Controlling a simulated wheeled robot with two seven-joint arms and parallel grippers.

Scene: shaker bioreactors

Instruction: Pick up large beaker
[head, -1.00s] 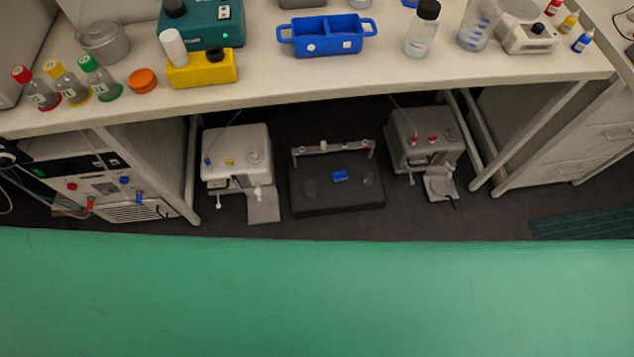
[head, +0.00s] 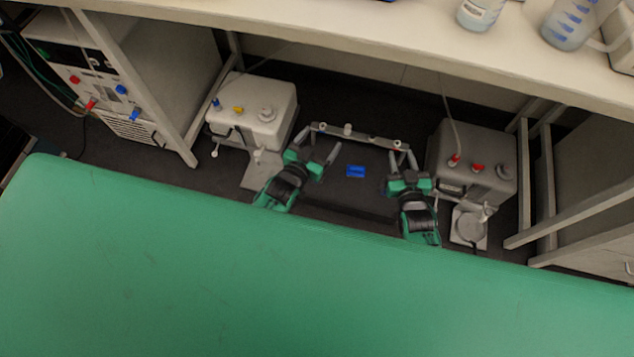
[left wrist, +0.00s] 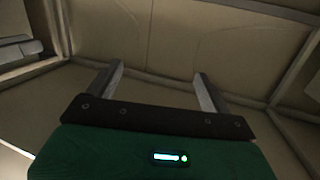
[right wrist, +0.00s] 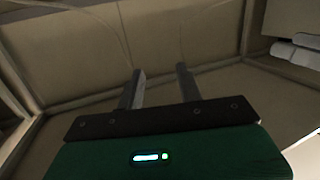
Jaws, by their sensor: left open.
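A large clear beaker (head: 570,24) with blue markings and a handle stands on the bench at the upper right of the head view. Its top is cut off by the frame. My left gripper (head: 316,158) is below the bench top, left of the middle, with fingers apart and empty. My right gripper (head: 402,160) is to its right, also with fingers apart and empty. Both are well away from the beaker. The wrist views show the left fingers (left wrist: 160,75) and right fingers (right wrist: 160,72) with nothing between them; no beaker shows there.
The bench top (head: 400,28) overhangs the space in front of my grippers. A bottle (head: 480,14) stands left of the beaker. Below are a left pump unit (head: 268,95), a right pump unit (head: 455,145) and a blue piece (head: 355,171). Bench legs (head: 548,185) stand at the right.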

